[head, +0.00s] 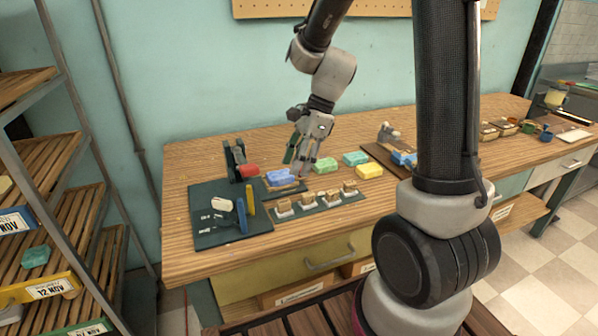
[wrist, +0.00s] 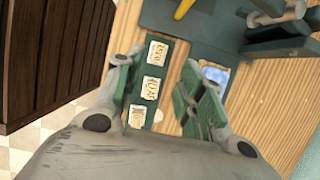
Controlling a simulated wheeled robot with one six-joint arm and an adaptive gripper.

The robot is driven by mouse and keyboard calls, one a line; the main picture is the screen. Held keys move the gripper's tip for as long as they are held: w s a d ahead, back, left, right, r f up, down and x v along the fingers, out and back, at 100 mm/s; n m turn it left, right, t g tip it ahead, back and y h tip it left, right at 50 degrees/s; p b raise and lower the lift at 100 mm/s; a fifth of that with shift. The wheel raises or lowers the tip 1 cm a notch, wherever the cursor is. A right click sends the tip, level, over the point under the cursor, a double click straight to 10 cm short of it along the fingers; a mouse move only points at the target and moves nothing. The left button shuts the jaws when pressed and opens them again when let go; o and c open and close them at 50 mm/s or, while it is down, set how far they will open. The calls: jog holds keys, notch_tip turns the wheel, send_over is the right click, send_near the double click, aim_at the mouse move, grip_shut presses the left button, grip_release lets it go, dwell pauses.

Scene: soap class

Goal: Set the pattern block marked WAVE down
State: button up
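Several pale pattern blocks with brown tops stand in a row on a green strip (head: 318,206). One block (head: 283,208) is at its left end and another (head: 349,187) at its right end. In the wrist view three marked blocks show, such as the middle one (wrist: 151,88); their marks are too small to read, so I cannot tell which is WAVE. My gripper (head: 297,163) is above the bench behind the row.
A blue soap (head: 280,176) lies on a dark plate behind the row. A dark mat (head: 215,238) with tools is at left, beside a stand with a red block (head: 249,170). Green (head: 325,165) and yellow (head: 369,171) soaps lie right of my gripper. A slatted shelf (head: 30,225) is far left.

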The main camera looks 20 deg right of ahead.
jog(key=s+d+r+n+t+h, duration=0.2)
jog(key=s+d+r+n, duration=0.3)
jog(key=s+r+n, duration=0.2)
jog(key=s+d+r+n+t+h, duration=0.2)
jog(key=s+d+r+n, duration=0.3)
jog(key=s+n, duration=0.6)
jog(key=shift+s+d+r, duration=0.3)
jog(key=shift+s+r, duration=0.2)
jog(key=shift+r, duration=0.45)
